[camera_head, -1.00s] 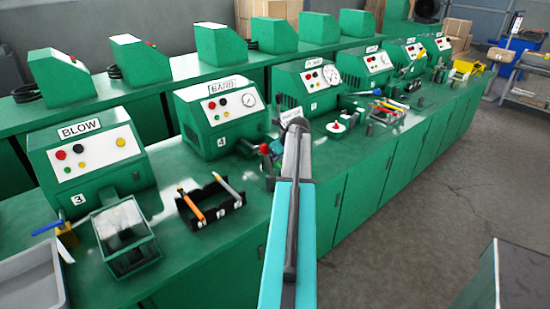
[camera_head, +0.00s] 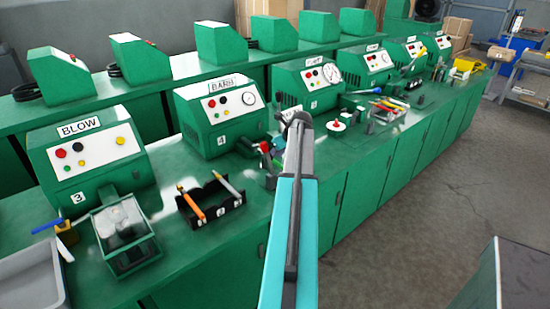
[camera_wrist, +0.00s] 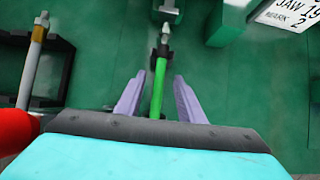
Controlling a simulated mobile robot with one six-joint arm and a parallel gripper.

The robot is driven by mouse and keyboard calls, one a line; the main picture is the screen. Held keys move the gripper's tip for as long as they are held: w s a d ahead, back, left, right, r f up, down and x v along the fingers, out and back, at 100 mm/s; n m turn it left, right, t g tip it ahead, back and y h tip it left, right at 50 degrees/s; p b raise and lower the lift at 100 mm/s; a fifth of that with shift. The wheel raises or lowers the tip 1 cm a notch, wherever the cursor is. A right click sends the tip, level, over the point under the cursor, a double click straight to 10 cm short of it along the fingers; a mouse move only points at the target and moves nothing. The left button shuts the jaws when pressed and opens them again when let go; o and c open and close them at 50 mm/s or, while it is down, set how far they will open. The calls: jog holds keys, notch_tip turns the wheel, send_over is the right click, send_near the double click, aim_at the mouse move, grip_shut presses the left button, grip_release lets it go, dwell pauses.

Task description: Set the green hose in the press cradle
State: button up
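The green hose (camera_wrist: 158,90) shows in the wrist view, running up the picture between my fingers. It has a metal end piece (camera_wrist: 166,32) at its far end. My gripper (camera_wrist: 160,76) is open, with one pale purple finger on each side of the hose and a gap to both. Small dark parts flank the hose just beyond the fingertips. A grey fitting (camera_wrist: 168,14) lies at the top of the view, by the metal end; I cannot tell whether it is the press cradle. In the head view my arm hides much of this spot.
A black rack (camera_head: 212,207) with an orange and a grey hose stands left of my arm; it also shows in the wrist view (camera_wrist: 57,75). Green machines (camera_head: 222,115) line the bench's back. A clear-lidded box (camera_head: 125,235) and a grey tray (camera_head: 32,275) are at left.

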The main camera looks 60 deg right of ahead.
jog(key=b+v, duration=0.1)
jog(key=v, duration=1)
jog(key=shift+s+r+b, duration=0.25)
jog(key=shift+r+b, duration=0.05)
jog(key=shift+b, duration=0.05)
jog(key=shift+a, duration=0.1)
jog(key=shift+s, duration=0.1)
dwell(0.4)
